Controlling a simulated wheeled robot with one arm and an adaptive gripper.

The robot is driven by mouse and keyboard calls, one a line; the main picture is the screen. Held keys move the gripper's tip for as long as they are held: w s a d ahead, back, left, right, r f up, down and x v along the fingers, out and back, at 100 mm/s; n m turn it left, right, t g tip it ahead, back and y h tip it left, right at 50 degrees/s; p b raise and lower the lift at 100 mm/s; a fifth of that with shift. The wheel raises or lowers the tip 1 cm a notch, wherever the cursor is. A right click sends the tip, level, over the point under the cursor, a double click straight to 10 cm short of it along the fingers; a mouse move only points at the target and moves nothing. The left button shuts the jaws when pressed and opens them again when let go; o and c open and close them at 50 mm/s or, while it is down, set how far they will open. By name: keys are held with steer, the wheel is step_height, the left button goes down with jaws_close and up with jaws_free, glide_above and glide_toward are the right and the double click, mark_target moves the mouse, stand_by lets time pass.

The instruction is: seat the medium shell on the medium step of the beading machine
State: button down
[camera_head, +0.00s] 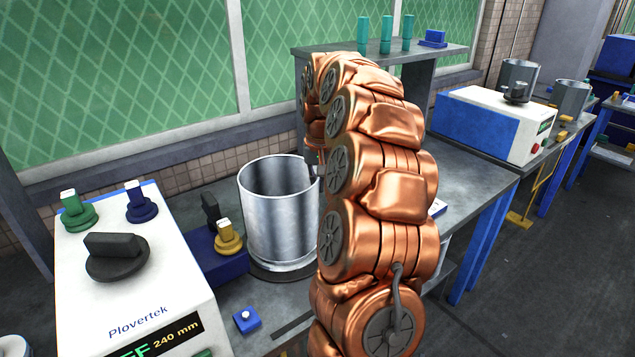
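A shiny metal shell (278,215), an open cylinder, stands upright on or just over a dark round base (283,272) beside the white and blue machine marked Plovertek and 240 mm (145,310). Whether it is the medium shell, and whether its lower edge is fully seated, I cannot tell. My gripper (314,170) is at the shell's right rim, mostly hidden behind my copper-coloured arm. Only a small dark part of it shows, so its fingers cannot be made out. The individual steps of the machine are not visible.
A blue block with a yellow knob (229,236) stands just left of the shell. A small blue box (246,320) lies in front. A grey shelf (370,52) with teal cylinders is behind. At right are another white and blue machine (492,122) and two metal shells (571,100).

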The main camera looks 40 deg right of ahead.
steer(key=shift+f+b, duration=0.4)
steer(key=shift+f, duration=0.35)
steer(key=c, duration=1.2)
jaws_free()
steer(key=shift+c, duration=0.2)
step_height(320, 180, up, 12)
steer(key=s, duration=0.1)
steer(key=shift+s+a, duration=0.2)
steer(key=shift+a, duration=0.15)
